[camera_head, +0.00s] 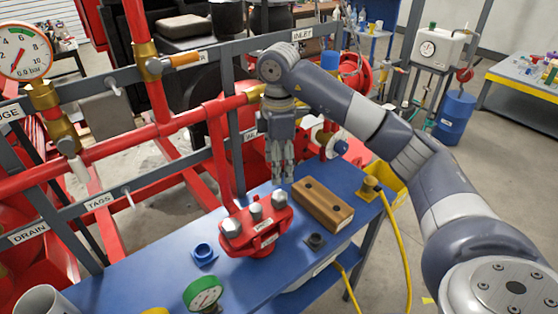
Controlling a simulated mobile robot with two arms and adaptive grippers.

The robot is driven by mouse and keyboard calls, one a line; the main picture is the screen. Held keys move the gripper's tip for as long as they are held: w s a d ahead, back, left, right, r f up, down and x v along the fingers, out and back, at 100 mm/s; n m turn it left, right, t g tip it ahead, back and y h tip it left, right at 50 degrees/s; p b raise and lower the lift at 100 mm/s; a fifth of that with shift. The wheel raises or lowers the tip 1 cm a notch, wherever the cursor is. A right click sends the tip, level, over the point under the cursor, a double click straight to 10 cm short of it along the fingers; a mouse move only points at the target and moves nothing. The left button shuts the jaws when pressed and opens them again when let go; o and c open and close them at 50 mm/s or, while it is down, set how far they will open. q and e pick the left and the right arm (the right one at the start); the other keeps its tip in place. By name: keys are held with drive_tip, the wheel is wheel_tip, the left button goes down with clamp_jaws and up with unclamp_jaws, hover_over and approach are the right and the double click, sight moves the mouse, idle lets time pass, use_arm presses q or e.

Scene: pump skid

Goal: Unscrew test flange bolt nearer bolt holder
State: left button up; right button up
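The red test flange (262,240) sits on the blue bench with three silver bolt heads standing on it. The bolt nearer the holder (280,199) is the right one; the others are the middle bolt (256,211) and the left bolt (231,228). The bolt holder (323,205) is a brown block with dark holes, just right of the flange. My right gripper (283,178) points down just above the right bolt in the picture, apparently apart from it. Its fingers look close together; whether they are open is unclear. My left gripper is not in view.
A blue ring fitting (204,253), a green-rimmed gauge (203,294) and a dark fitting (315,241) stand on the blue bench (150,278). A yellow hose (401,240) runs off the right end. Red pipes and grey rails (130,185) stand behind.

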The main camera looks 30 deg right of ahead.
sight(279, 196)
wheel_tip(279, 196, down, 11)
drive_tip(key=shift+r+p, duration=0.2)
drive_tip(key=shift+p, duration=0.85)
drive_tip(key=shift+c, duration=0.5)
drive_tip(key=c, duration=1.1)
drive_tip(key=o, duration=0.4)
drive_tip(key=shift+c, duration=0.2)
drive_tip(key=c, duration=0.3)
drive_tip(key=shift+n+b, duration=0.3)
drive_tip(key=shift+n, duration=0.7)
drive_tip(key=shift+c, duration=0.2)
drive_tip(key=n+b, duration=0.1)
drive_tip(key=n, duration=0.3)
drive_tip(key=shift+n, duration=0.4)
drive_tip(key=n+b, duration=0.1)
drive_tip(key=n, duration=0.4)
drive_tip(key=n+b, duration=0.1)
drive_tip(key=n, duration=0.2)
